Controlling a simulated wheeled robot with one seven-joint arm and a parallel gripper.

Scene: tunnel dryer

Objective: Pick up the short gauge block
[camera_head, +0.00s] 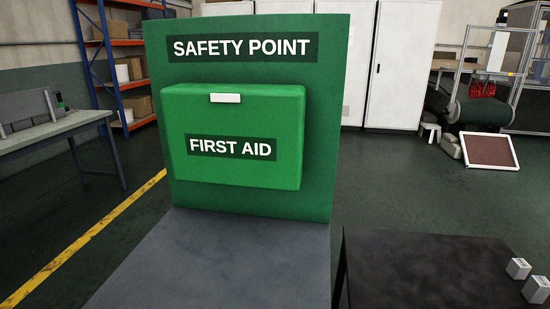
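Two small light-grey blocks stand on a black tabletop (420,270) at the lower right of the head view. One block (518,268) is farther back and a little to the left. The other block (537,290) is nearer and close to the right edge of the picture. They look alike, and the nearer one looks slightly larger. I cannot tell for sure which is the short gauge block. My gripper is not in view.
A green safety board (320,150) with a closed first aid box (235,165) stands behind a bare grey surface (225,265), left of the black table. A workbench (60,125) and shelving (120,50) are at left. Most of the black tabletop is clear.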

